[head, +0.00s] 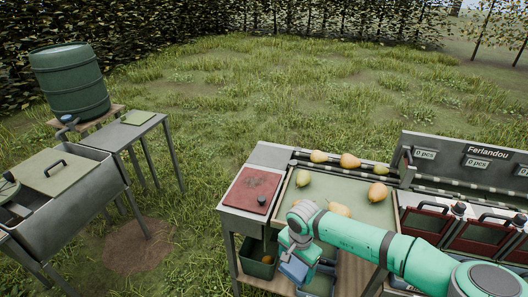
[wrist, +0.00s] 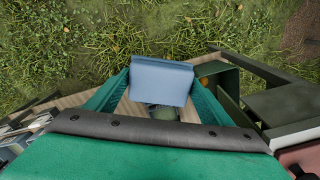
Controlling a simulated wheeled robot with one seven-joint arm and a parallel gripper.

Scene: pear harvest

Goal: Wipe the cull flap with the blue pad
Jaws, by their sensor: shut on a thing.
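The blue pad (wrist: 161,80) is clamped between the two green fingers of my gripper (wrist: 160,92) in the wrist view. In the head view the pad (head: 294,270) hangs below my gripper (head: 297,258), in front of the sorting table. A red, stained panel with a black knob, which looks like the cull flap (head: 251,190), lies shut on the left end of the table. My gripper and the pad are to the right of it and nearer, apart from it. A corner of the red panel (wrist: 302,160) shows at the lower right in the wrist view.
Several pears lie on the sorting tray (head: 287,205) and the rail behind it. A dark bin (head: 257,265) with a pear stands under the flap. At left are a metal sink (head: 85,195), a side table (head: 118,133) and a green barrel (head: 70,82). Grass lies between.

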